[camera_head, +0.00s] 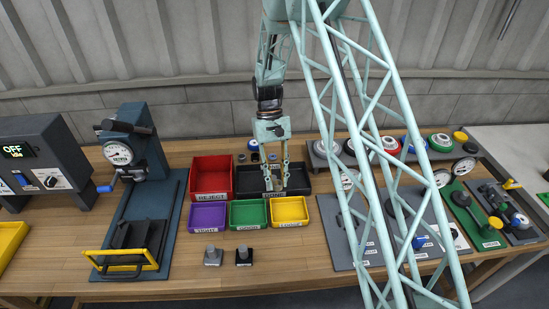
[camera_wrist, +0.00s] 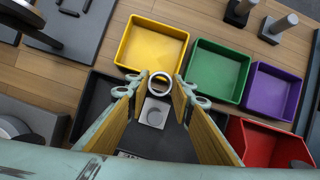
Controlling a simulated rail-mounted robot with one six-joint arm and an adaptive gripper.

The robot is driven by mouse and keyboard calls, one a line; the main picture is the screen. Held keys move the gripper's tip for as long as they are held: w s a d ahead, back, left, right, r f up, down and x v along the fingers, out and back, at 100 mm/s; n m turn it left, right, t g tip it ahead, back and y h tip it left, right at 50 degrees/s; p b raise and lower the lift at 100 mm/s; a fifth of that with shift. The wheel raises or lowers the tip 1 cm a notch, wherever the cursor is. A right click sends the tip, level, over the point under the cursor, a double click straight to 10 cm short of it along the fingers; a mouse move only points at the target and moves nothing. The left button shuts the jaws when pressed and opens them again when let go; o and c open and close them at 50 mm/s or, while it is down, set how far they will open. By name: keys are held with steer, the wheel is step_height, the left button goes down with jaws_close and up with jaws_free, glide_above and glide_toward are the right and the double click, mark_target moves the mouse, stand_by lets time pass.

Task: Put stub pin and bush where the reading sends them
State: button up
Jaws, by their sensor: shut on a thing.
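My gripper (camera_head: 275,184) points down over the black tray (camera_head: 246,183) at the middle of the bench. In the wrist view its fingers (camera_wrist: 160,88) are shut on a pale metal ring, the bush (camera_wrist: 160,75), held at the fingertips. Below it, a light grey square piece with a round top (camera_wrist: 155,112) shows over the black tray; I cannot tell if it is a pin. A light grey pin on a square base (camera_head: 212,255) and a dark-based one (camera_head: 243,255) stand upright on the bench in front of the small trays.
A red tray (camera_head: 211,165) labelled REJECT stands left of the black one. Purple (camera_head: 208,216), green (camera_head: 247,213) and yellow (camera_head: 289,211) trays form the front row. A dial press (camera_head: 118,153) and a box reading OFF (camera_head: 18,151) stand left. Plates with fixtures (camera_head: 352,235) occupy the right.

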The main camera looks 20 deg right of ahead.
stand_by(0.6)
step_height(320, 180, up, 6)
steer(key=m+t+y+p, duration=0.2)
steer(key=m+t+y, duration=0.3)
steer(key=m, duration=1.5)
glide_above(275, 177)
steer(key=shift+w, duration=0.1)
steer(key=shift+f+h, duration=0.1)
steer(key=shift+h, duration=0.2)
steer(key=shift+f+b, duration=1.85)
steer(key=shift+f, duration=0.35)
steer(key=shift+f+b, duration=1.25)
steer(key=shift+f, duration=0.65)
stand_by(0.4)
